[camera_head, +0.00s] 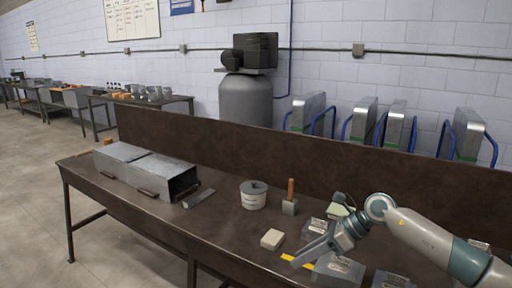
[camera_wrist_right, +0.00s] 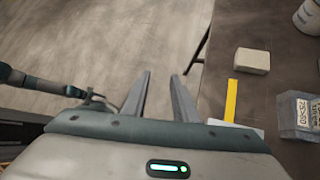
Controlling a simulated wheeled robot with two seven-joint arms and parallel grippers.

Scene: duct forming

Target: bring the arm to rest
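My right gripper (camera_head: 303,257) comes in from the right in the head view and hangs over the front part of the brown workbench (camera_head: 225,232). Its two fingers are apart with nothing between them; the right wrist view shows this gap (camera_wrist_right: 160,82) against the floor and the bench's edge. What looks like my left arm, with its gripper (camera_wrist_right: 97,97), shows small at the left of the right wrist view; its fingers are too unclear to read. The left arm is not in the head view.
On the bench are a grey metal duct (camera_head: 145,167), a white tub (camera_head: 253,195), a wooden-handled tool (camera_head: 290,198), a pale block (camera_head: 272,239) and a yellow strip (camera_wrist_right: 231,100). Open floor lies before the bench.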

